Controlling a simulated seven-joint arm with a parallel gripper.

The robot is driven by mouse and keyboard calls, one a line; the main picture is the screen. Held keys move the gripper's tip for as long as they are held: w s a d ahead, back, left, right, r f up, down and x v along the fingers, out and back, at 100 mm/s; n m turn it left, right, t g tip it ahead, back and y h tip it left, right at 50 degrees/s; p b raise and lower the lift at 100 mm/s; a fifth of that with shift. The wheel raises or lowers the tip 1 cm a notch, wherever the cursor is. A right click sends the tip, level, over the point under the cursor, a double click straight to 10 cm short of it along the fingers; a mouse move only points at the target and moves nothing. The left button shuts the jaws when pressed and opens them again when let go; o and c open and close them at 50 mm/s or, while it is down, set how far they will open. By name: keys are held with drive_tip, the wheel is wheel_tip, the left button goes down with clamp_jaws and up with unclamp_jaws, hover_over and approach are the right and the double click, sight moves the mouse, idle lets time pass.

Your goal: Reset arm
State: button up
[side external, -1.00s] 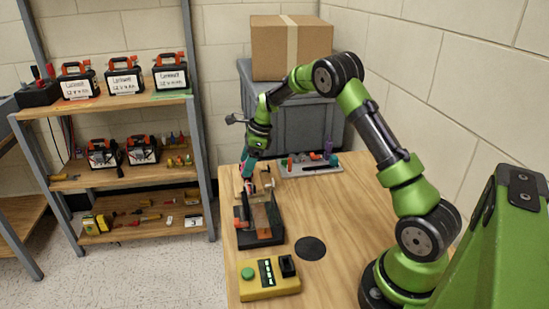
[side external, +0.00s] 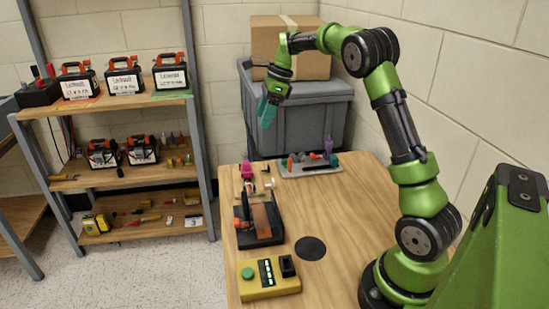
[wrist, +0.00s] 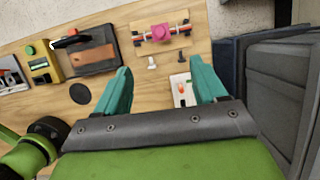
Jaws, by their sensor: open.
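My gripper (side external: 268,112) is raised above the far end of the wooden table (side external: 350,207), in front of the grey bin. In the wrist view my gripper (wrist: 160,92) shows two teal fingers spread apart with nothing between them. The black fixture with a brown strip (side external: 260,220) sits on the table below and nearer the camera. A pink part (side external: 246,169) stands at the table's far left edge; in the wrist view this pink part (wrist: 161,32) sits on a small roller assembly. My gripper touches none of these.
A tray with small coloured parts (side external: 308,164) lies at the table's far edge. A yellow control box (side external: 268,279) stands at the near edge. A grey bin (side external: 312,118) with a cardboard box (side external: 315,62) stands behind. Shelves (side external: 120,187) stand left.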

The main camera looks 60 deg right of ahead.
drive_tip(key=s+a+r+n+t, duration=0.3)
drive_tip(key=s+a+n+t, duration=0.1)
drive_tip(key=s+a+n, duration=1.8)
drive_tip(key=shift+s+a+r+n+h, duration=0.15)
drive_tip(key=shift+s+a+n+h, duration=0.15)
drive_tip(key=shift+s+n, duration=0.55)
drive_tip(key=shift+s, duration=0.1)
